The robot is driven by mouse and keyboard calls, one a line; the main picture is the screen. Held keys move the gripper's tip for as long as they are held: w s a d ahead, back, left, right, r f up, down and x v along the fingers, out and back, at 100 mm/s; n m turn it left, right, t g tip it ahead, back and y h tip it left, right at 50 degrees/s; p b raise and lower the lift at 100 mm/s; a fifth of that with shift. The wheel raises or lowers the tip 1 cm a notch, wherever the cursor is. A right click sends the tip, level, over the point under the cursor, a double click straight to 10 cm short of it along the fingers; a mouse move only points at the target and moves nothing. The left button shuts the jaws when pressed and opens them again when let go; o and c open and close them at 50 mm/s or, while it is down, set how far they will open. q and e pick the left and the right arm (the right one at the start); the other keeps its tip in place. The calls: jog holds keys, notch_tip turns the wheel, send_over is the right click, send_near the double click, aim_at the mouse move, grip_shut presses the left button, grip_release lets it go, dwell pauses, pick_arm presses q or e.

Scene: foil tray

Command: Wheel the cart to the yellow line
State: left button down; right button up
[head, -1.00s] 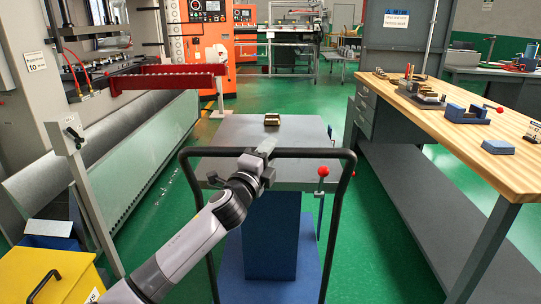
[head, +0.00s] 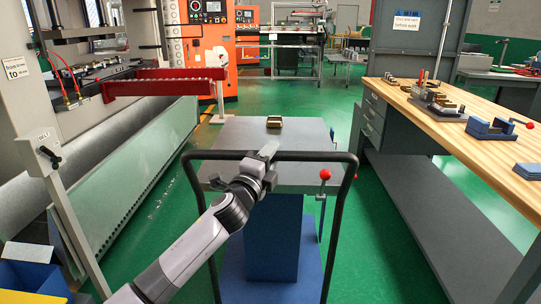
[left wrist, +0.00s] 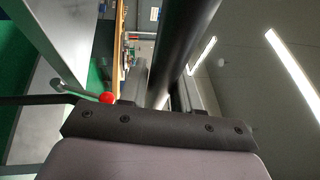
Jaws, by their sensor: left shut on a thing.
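The cart has a grey top (head: 240,135), a blue column (head: 272,235) below it and a blue base (head: 255,285). Its black handle (head: 310,155) stands at the near side. My left gripper (head: 265,160) is shut on the handle's crossbar, left of its middle. In the left wrist view the dark bar (left wrist: 185,45) runs up from between the fingers (left wrist: 158,95). A small brass-coloured block (head: 274,122) sits on the cart top. A red-knobbed lever (head: 325,174) stands at the cart's right side. I cannot make out the yellow line clearly. My right gripper is out of view.
A wooden-topped workbench (head: 450,120) with several fixtures stands close on the right. A press machine with a slanted guard (head: 145,170) and a red beam (head: 160,85) stands left. Green floor (head: 300,95) is open ahead, before an orange machine (head: 247,50).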

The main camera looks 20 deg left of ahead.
pick_arm(q)
jog(key=shift+a+r, duration=0.1)
jog(key=shift+a, duration=0.05)
jog(key=c, duration=0.9)
grip_release()
jog(key=shift+w, duration=0.15)
jog(key=shift+s+f, duration=0.2)
jog(key=shift+s, duration=0.1)
jog(key=shift+v, duration=3.25)
